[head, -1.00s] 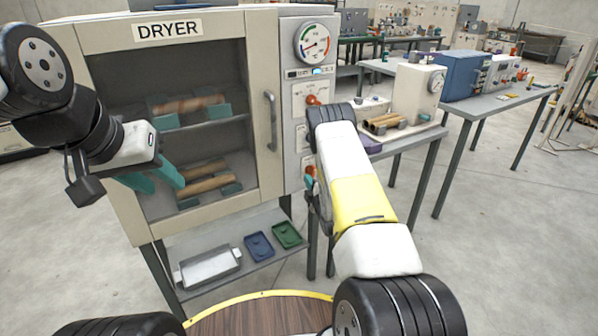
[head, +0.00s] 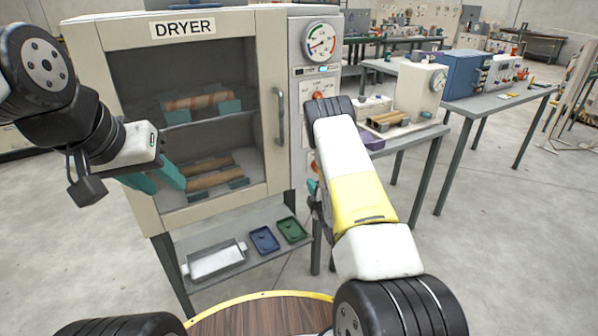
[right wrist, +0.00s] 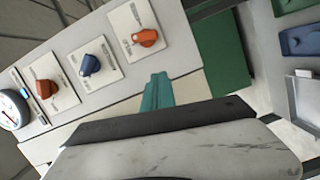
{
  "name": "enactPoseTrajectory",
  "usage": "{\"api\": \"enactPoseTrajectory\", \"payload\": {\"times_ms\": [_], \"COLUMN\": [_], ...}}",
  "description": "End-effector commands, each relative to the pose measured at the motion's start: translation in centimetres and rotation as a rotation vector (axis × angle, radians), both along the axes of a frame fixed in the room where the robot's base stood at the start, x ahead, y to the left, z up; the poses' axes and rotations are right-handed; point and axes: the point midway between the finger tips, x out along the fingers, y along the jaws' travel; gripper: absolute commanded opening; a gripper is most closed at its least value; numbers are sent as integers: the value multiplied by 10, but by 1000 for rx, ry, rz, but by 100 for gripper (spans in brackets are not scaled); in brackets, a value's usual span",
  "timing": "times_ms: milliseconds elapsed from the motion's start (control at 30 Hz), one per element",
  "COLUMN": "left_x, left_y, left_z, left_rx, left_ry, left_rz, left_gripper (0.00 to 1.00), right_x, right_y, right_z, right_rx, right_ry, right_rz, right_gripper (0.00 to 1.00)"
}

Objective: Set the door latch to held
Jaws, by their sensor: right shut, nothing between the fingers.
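The cream dryer (head: 200,221) stands ahead with its glass-fronted door (head: 274,188) shut. On its right-hand panel, the right wrist view shows an orange-red knob (right wrist: 46,88), a blue knob (right wrist: 90,65) and an orange knob (right wrist: 146,38). Their plate labels are too small to read, so I cannot tell which one is the door latch. My right gripper (right wrist: 157,92) is shut and empty, apart from the knobs and closest to the orange one; it is mostly hidden behind my arm in the head view (head: 311,188). My left gripper (head: 157,180) is open and empty before the glass.
A vertical handle (head: 280,117) sticks out at the door's right edge. A round gauge (head: 320,40) tops the panel. A metal tray (head: 215,260), a blue tray (head: 264,239) and a green tray (head: 292,230) lie on the lower shelf. A bench with machines (head: 415,95) stands at right.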

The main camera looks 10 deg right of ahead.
Motion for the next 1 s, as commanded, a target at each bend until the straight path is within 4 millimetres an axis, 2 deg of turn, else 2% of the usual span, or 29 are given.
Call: {"api": "enactPoseTrajectory", "payload": {"times_ms": [100,233,667,767,833,1000], "left_x": [0,0,0,0,0,0], "left_y": [0,0,0,0,0,0], "left_z": [0,0,0,0,0,0], "left_rx": [0,0,0,0,0,0], "left_ry": [0,0,0,0,0,0], "left_rz": [0,0,0,0,0,0], "left_gripper": [38,38,38,38,38,38], "right_x": [-18,-29,-31,-24,-15,2], "right_y": [-2,-3,-4,-6,-9,-16], "right_z": [1,2,4,16,33,94], "right_rx": [0,0,3,30,72,253], "right_ry": [2,0,0,16,43,156], "right_rz": [-1,0,-1,-17,-40,-124], "right_gripper": [0,0,0,0,0,0]}}
